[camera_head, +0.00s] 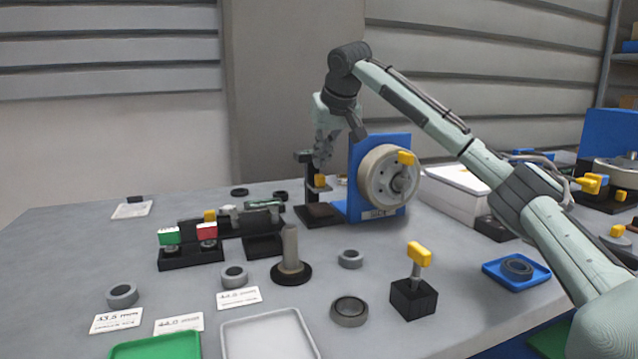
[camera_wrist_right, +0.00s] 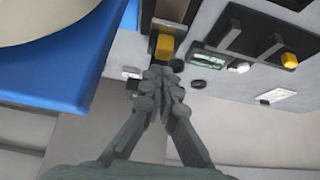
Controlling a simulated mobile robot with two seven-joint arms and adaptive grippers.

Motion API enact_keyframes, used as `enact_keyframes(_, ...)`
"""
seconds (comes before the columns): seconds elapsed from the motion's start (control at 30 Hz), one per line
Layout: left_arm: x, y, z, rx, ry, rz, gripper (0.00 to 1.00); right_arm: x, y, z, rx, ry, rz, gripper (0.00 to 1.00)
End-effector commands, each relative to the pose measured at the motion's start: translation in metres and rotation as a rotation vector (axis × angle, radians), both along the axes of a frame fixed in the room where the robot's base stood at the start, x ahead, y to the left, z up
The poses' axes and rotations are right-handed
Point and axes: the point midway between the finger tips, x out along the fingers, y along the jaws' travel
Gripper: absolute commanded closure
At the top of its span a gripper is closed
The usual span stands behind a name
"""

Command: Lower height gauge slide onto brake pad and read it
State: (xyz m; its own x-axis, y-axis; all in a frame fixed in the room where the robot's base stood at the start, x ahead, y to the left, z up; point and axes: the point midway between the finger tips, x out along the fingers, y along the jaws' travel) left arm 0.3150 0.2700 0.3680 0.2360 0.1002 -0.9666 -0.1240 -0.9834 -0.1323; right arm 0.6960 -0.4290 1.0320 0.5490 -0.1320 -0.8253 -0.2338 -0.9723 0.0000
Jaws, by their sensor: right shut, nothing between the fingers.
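The height gauge (camera_head: 307,172) is a dark upright post on a dark base, just left of the blue stand. Its slide carries a yellow knob (camera_head: 320,181), which also shows in the wrist view (camera_wrist_right: 165,47). The slide's arm is above a dark flat piece (camera_head: 320,211); I cannot tell whether this is the brake pad or the base. My right gripper (camera_head: 322,163) points down just above the knob, shut and empty. In the wrist view its fingertips (camera_wrist_right: 158,72) are close to the knob; contact is unclear. My left gripper is out of view.
A blue stand (camera_head: 360,160) with a pale wheel (camera_head: 378,178) stands close right of the gauge. Black fixtures with a greenish piece (camera_head: 262,204) lie to the left. In front are a spindle (camera_head: 290,250), rings (camera_head: 350,311), a yellow-handled block (camera_head: 413,297) and a grey tray (camera_head: 268,338).

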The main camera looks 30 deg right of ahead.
Motion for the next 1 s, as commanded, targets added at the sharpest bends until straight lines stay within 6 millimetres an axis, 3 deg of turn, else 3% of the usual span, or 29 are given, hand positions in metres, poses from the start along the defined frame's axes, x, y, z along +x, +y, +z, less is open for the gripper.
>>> enact_keyframes(0.57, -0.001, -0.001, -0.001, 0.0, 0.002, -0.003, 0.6, 0.0, 0.0, 0.0, 0.0, 0.0, 0.0, 1.0)
enact_keyframes(1.0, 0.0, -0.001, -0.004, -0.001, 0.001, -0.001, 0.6, 0.0, 0.0, -0.011, 0.0, 0.0, 0.0, 1.0)
